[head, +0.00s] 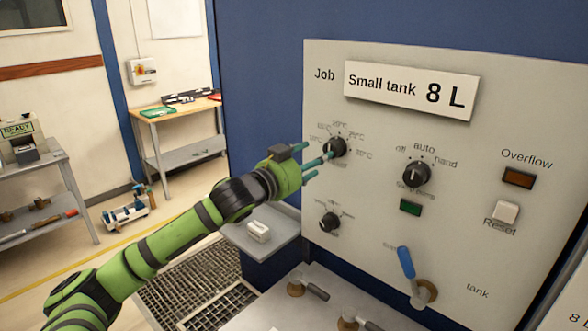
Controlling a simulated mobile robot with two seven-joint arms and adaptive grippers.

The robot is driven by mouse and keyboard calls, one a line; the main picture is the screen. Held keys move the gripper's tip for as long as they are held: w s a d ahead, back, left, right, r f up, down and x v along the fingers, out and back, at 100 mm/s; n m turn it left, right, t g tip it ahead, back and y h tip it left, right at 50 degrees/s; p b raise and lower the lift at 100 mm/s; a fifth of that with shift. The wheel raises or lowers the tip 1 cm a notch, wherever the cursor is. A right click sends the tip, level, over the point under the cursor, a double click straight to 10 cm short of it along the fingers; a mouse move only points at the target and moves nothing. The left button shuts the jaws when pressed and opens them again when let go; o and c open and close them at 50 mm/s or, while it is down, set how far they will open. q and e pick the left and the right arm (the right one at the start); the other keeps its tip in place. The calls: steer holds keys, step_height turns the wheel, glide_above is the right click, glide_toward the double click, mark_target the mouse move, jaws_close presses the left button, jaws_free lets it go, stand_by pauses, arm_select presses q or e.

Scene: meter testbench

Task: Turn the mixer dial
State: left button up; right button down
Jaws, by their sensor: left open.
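The grey panel (375,215) carries several dials, and I cannot read which one is labelled mixer. A black dial with temperature marks (336,147) is at the upper left. A black selector knob marked off, auto and hand (416,174) is to its right. A smaller black dial (329,221) sits lower left, its marks too small to read. My left gripper (317,159) is open, its teal fingers pointing at the panel. The fingertips are at the temperature dial's lower left and overlap its edge in the picture; I cannot tell whether they touch. My right gripper is out of view.
A blue lever (406,262), green button (410,207), white Reset button (506,212) and amber Overflow lamp (518,178) are on the panel. A sign reads Small tank 8 L (411,91). Brass valves (296,288) stand below. A small grey shelf (280,224) is under my left arm.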

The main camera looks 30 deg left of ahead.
arm_select(q)
steer(key=s, duration=0.6)
steer(key=shift+s+a, duration=0.35)
steer(key=shift+a, duration=0.05)
